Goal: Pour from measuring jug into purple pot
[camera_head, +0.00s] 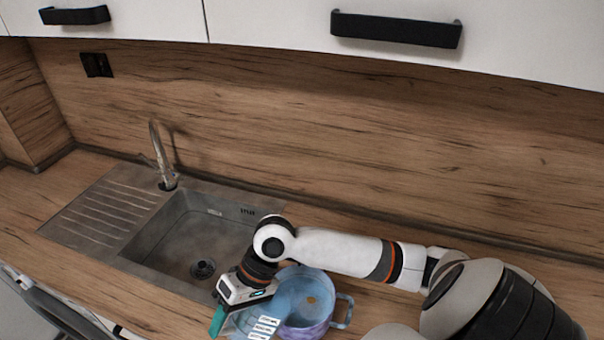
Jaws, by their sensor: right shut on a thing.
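The purple pot (318,317) stands on the counter just right of the sink, with a bluish interior and a loop handle on its right side. A small orange-brown spot shows inside it. My right gripper (238,306) is at the pot's left side, shut on the measuring jug (258,326). The jug is clear bluish with white markings, appears tilted, and overlaps the pot's left part in the picture. I cannot tell whether they touch, and the jug's lower part is cut off by the picture edge. My left gripper is not in view.
A grey sink (190,235) with a drainboard and a tap (160,160) lies left of the pot. The wooden splashback (330,150) rises behind, and white cabinets with black handles (395,28) hang above. The counter left of the sink is clear.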

